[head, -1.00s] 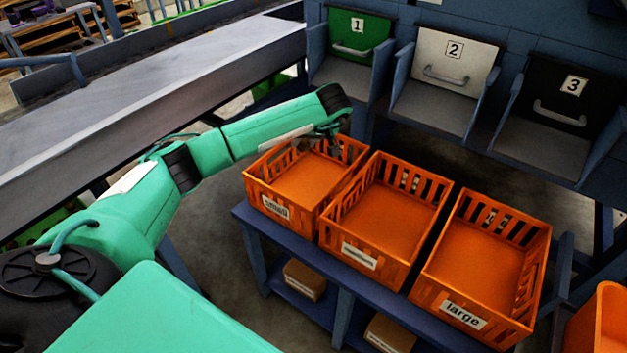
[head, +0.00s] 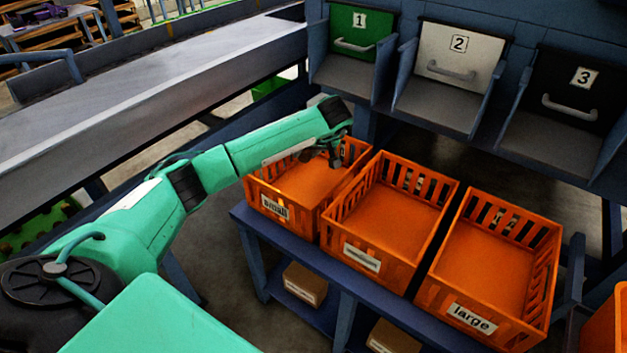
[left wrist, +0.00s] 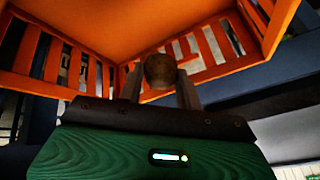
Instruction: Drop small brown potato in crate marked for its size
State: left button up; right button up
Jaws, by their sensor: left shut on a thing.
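The small brown potato (left wrist: 160,71) shows in the left wrist view between the fingers of my left gripper (left wrist: 160,82), which is shut on it. In the head view my left gripper (head: 335,160) is over the far right part of the orange crate labelled small (head: 275,208); the potato cannot be made out clearly there. The left wrist view shows this crate's slatted walls (left wrist: 215,45) around the potato. The middle crate (head: 362,258) has a label too small to read well. The crate labelled large (head: 470,318) is at the right. My right gripper is out of view.
The crates stand in a row on a blue rack (head: 255,255) with small cardboard boxes (head: 305,283) below. Behind are chutes with a green door 1 (head: 360,25), white door 2 (head: 455,55) and black door 3 (head: 572,90). A grey conveyor (head: 150,85) runs at upper left.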

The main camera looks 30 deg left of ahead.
pick_arm(q)
jog(key=o, duration=1.1)
jog(key=shift+c, duration=0.2)
jog(key=shift+d+r, duration=0.25)
jog(key=shift+r, duration=0.2)
jog(key=p+v, duration=0.1)
jog(key=v, duration=1.1)
jog(key=shift+s+d+r+p, duration=0.15)
jog(key=shift+d+r+p, duration=0.05)
jog(key=shift+r+p, duration=0.1)
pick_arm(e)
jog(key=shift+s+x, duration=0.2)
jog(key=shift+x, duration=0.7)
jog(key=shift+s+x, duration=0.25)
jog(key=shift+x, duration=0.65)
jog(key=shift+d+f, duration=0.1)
